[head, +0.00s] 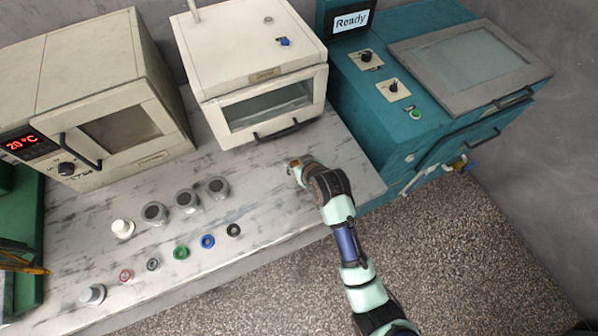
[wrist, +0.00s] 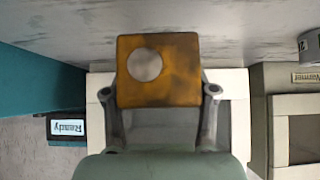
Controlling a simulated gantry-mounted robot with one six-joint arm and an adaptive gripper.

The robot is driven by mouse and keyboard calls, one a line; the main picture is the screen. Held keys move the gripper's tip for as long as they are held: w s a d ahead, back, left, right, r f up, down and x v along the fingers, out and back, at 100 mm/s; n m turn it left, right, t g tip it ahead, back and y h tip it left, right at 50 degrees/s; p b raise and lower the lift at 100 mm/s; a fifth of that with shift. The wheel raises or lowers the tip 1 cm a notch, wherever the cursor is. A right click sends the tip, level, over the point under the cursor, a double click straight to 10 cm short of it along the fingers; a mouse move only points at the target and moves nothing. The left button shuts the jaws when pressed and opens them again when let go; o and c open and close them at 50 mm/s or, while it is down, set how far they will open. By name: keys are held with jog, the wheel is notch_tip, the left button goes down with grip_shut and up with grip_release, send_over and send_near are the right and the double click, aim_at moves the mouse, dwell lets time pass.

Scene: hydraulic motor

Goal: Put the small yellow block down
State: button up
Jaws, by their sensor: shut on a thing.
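The small yellow block (wrist: 180,84) is held between the fingers of my gripper (wrist: 160,92) in the wrist view. It is orange-yellow, with a round pale grey spot or hole on the face toward the camera. In the head view the block (head: 294,163) shows as a small yellowish patch at the tip of my gripper (head: 297,170). The gripper is over the right part of the marble-patterned bench (head: 270,188), in front of the small white oven. I cannot tell whether the block touches the bench.
A white oven (head: 262,75) stands behind, a cream oven (head: 105,100) at left and a teal machine (head: 430,85) at right. Several grey cylinders (head: 186,200) and coloured rings, including a green one (head: 181,252), lie left of my gripper. Bench around it is clear.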

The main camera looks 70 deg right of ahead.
notch_tip(320, 180, down, 4)
jog(key=shift+f+b, duration=0.15)
jog(key=shift+b, duration=0.6)
jog(key=o, duration=1.6)
jog(key=shift+c, duration=0.2)
jog(key=shift+r, duration=0.25)
jog(key=p+v, duration=0.4)
jog(key=v, duration=0.7)
jog(key=shift+s+a+r, duration=0.2)
jog(key=shift+r, duration=0.05)
